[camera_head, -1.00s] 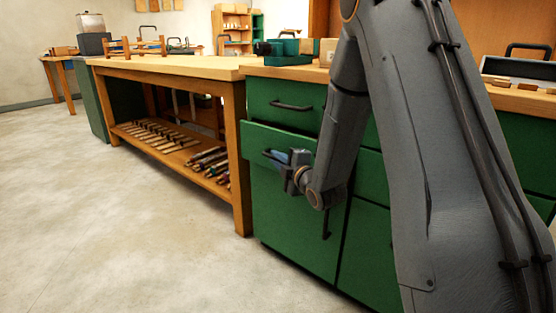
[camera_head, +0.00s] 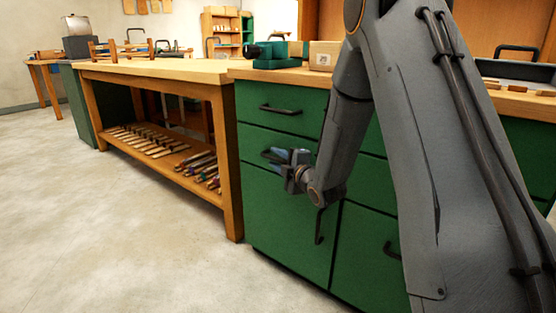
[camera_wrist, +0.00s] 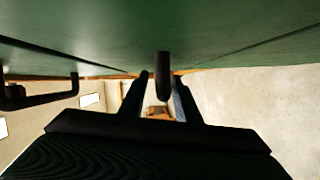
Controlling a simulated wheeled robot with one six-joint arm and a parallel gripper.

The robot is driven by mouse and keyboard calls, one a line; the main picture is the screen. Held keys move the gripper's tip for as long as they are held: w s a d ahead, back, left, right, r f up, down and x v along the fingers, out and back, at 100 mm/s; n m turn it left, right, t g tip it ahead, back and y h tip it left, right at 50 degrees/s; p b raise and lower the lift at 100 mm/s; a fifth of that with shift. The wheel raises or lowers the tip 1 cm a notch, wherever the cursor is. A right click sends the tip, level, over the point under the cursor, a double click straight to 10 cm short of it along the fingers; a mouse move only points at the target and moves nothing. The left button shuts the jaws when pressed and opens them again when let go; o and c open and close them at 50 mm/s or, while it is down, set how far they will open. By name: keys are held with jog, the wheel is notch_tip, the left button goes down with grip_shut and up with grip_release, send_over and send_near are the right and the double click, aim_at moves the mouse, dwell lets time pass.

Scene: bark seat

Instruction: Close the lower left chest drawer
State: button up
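The green chest (camera_head: 285,215) fills the middle of the head view. Its lower left drawer (camera_head: 250,140) sits below the upper left drawer (camera_head: 250,92), and its front looks flush or nearly flush with the chest face. Its dark handle (camera_head: 266,155) is partly hidden by my gripper (camera_head: 287,163), which is right at the drawer front. In the wrist view, a dark handle bar (camera_wrist: 162,75) stands between the two fingers of my gripper (camera_wrist: 161,88). The fingers are apart, with thin gaps showing beside the bar. Whether they touch the drawer front cannot be told.
A wooden workbench (camera_head: 150,72) with tools on its lower shelf stands to the left. A green vise (camera_head: 275,54) and a wooden block (camera_head: 324,56) rest on the chest top. A cabinet door handle (camera_head: 319,227) lies below my gripper. The floor in front is clear.

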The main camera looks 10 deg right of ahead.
jog(key=shift+p+v, duration=1.2)
jog(key=shift+v, duration=2.7)
